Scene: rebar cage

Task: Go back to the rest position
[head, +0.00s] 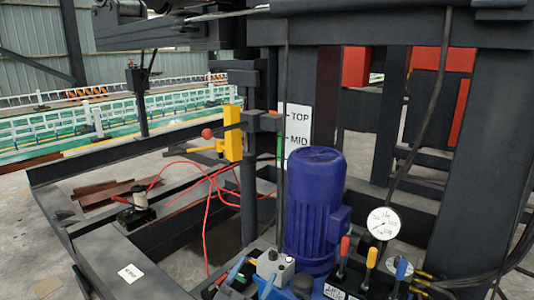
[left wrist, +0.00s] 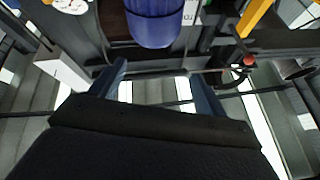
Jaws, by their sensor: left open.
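My left gripper (head: 252,275) is low in the middle of the head view, where its two blue fingers show apart. In the left wrist view the gripper (left wrist: 160,80) has its fingers spread wide with nothing held between them. A dark bar crosses behind the gap. The blue motor (head: 314,205) stands just behind and to the right of the gripper in the head view. It also shows at the top of the left wrist view (left wrist: 153,25). My right gripper is in neither view.
A pressure gauge (head: 384,223) and several coloured-handled levers (head: 371,258) stand right of the motor. A yellow lever bracket (head: 233,133) with a red knob (head: 207,133) is at left. Red cables hang below it. Dark steel beams (head: 110,255) surround the area.

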